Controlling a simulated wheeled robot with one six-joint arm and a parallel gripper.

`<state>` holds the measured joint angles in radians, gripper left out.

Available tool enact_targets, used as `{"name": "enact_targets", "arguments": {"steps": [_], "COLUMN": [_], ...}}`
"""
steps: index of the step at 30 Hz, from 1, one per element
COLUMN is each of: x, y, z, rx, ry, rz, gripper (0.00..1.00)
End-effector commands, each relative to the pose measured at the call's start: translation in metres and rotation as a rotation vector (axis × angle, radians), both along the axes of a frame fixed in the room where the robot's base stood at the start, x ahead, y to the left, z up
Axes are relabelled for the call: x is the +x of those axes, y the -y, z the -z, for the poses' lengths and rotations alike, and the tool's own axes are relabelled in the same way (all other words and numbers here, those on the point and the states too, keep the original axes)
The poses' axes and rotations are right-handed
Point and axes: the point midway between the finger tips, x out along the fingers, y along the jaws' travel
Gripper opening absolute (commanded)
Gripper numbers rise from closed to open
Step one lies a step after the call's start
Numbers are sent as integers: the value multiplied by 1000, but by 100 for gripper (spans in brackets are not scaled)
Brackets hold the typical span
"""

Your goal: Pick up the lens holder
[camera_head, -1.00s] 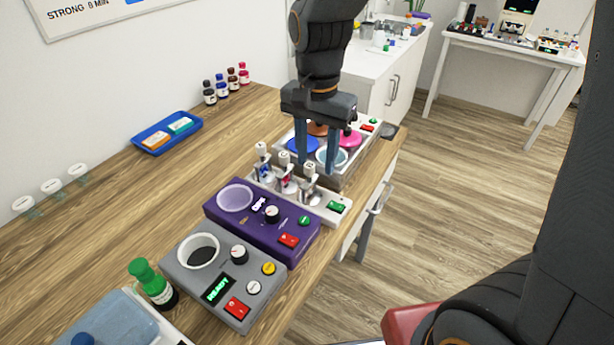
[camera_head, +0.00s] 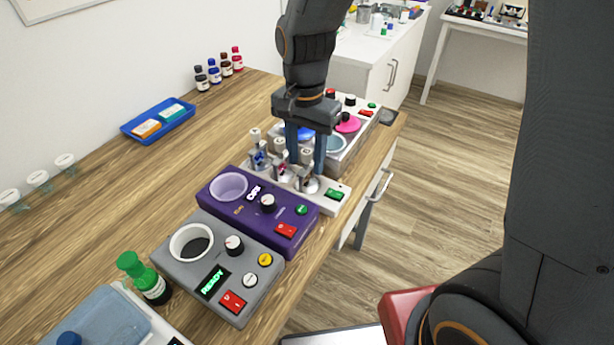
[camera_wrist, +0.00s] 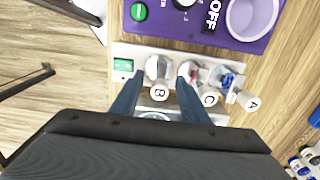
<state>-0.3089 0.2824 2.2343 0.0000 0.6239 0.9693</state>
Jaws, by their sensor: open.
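No thing is clearly marked as a lens holder, so I cannot tell which it is. My gripper (camera_head: 306,160) is open and points down at a white rack (camera_head: 335,207). Contact is not visible. In the head view, vessel B (camera_head: 308,183) is the rightmost of three, nearest the green button.
A purple device (camera_head: 248,222) and a grey device (camera_head: 205,272) stand in front of the rack. A unit with coloured dishes (camera_head: 347,124) is behind. Small dropper bottles (camera_head: 215,75), a blue tray (camera_head: 158,121) and clear stands (camera_head: 38,180) are farther left. Bare wood lies between.

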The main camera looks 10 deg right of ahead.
Motion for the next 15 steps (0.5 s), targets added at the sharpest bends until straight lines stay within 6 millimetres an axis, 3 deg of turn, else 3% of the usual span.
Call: {"name": "enact_targets", "arguments": {"steps": [8,15], "x": [1,2], "y": [2,2], "z": [32,39], "rx": [-1,0], "ry": [-3,0], "rz": [1,1], "gripper": [41,41]}}
